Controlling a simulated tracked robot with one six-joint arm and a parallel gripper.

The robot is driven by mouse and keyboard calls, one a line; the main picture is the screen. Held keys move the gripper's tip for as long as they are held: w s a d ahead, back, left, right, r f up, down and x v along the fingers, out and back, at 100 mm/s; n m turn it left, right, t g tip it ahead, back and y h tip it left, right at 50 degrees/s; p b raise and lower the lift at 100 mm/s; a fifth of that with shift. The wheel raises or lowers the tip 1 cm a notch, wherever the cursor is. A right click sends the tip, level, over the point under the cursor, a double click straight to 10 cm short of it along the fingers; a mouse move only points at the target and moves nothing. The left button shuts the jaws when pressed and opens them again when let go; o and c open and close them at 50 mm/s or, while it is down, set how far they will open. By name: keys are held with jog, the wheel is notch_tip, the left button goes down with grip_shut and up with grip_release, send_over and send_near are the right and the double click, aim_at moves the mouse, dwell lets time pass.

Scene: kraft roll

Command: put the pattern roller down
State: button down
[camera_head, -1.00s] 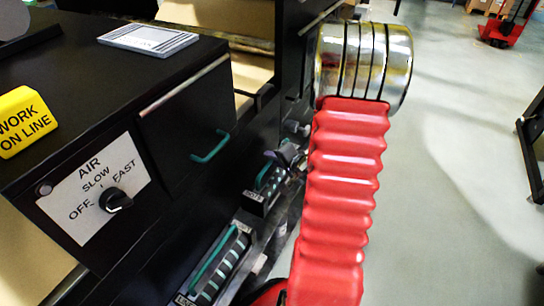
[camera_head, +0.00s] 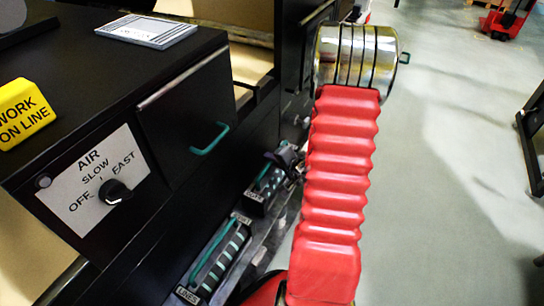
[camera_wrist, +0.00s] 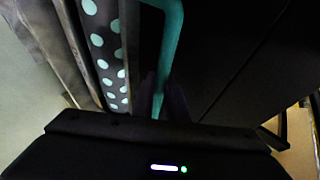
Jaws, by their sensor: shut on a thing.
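My gripper (camera_wrist: 158,98) is shut on the teal handle (camera_wrist: 171,38) of the dotted pattern roller (camera_wrist: 103,52). In the wrist view, the roller is dark with pale teal dots and lies to the left of the handle. In the head view, the dotted roller (camera_head: 266,181) is at a labelled holder low beside the black machine, with my gripper (camera_head: 284,158) just above it. I cannot tell whether the roller touches the holder. My red arm hides part of that area.
A striped roller (camera_head: 222,256) with a teal handle sits nearer, at a holder labelled LINES. The black machine (camera_head: 190,100) stands close on the left, with an AIR knob (camera_head: 115,191) and a drawer handle (camera_head: 210,139). Open floor (camera_head: 450,190) lies right.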

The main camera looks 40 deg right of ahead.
jog(key=shift+f, duration=0.95)
jog(key=c, duration=1.8)
grip_release()
jog(key=shift+f, duration=0.1)
jog(key=shift+o, duration=0.2)
jog(key=shift+s+r, duration=0.35)
jog(key=v, duration=1.1)
jog(key=shift+r, duration=0.1)
